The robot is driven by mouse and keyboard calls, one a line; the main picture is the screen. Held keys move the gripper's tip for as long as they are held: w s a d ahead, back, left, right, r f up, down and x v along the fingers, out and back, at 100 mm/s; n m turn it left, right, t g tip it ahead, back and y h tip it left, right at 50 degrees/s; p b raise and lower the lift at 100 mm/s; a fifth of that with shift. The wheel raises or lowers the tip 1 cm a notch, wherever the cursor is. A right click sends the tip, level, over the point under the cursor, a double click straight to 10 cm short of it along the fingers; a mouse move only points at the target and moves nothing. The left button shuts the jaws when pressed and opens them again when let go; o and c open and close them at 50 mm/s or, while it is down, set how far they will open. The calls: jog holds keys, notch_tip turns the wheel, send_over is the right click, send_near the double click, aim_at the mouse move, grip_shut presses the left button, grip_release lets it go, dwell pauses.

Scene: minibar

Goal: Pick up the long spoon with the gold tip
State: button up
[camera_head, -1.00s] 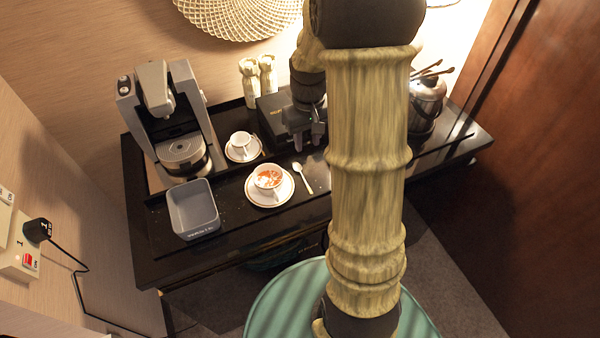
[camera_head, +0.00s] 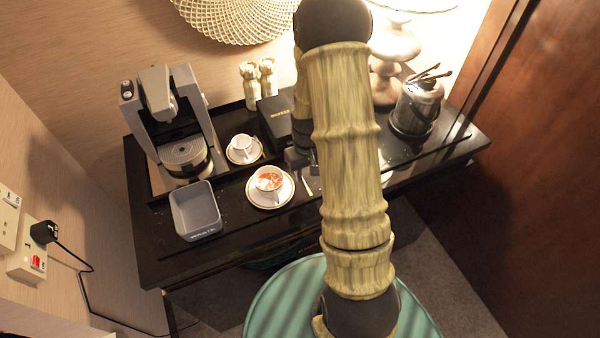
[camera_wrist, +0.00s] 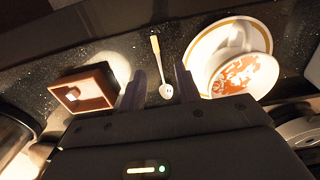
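The long spoon (camera_wrist: 161,68) lies on the dark speckled counter, its gold handle end pointing up in the wrist view and its bowl nearer my gripper. My gripper (camera_wrist: 160,82) is open and empty, with one finger on each side of the spoon's bowl in that view. The gap in height between fingers and spoon is hard to tell. In the head view, part of the spoon's handle (camera_head: 308,186) shows just below my gripper (camera_head: 298,158); my arm hides much of the fingers and the spoon.
A patterned cup (camera_head: 269,179) stands on a gold-rimmed saucer (camera_head: 287,199) close beside the spoon. A brown box (camera_wrist: 85,88) lies on the other side in the wrist view. A grey bin (camera_head: 195,210), coffee machine (camera_head: 180,130) and ice bucket (camera_head: 416,107) stand on the counter.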

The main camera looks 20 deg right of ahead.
aim_at(307, 187)
jog(key=shift+f, duration=0.1)
jog(key=shift+d+f+p, duration=0.2)
jog(key=shift+f+p, duration=0.95)
jog(key=shift+f, duration=1.4)
grip_shut()
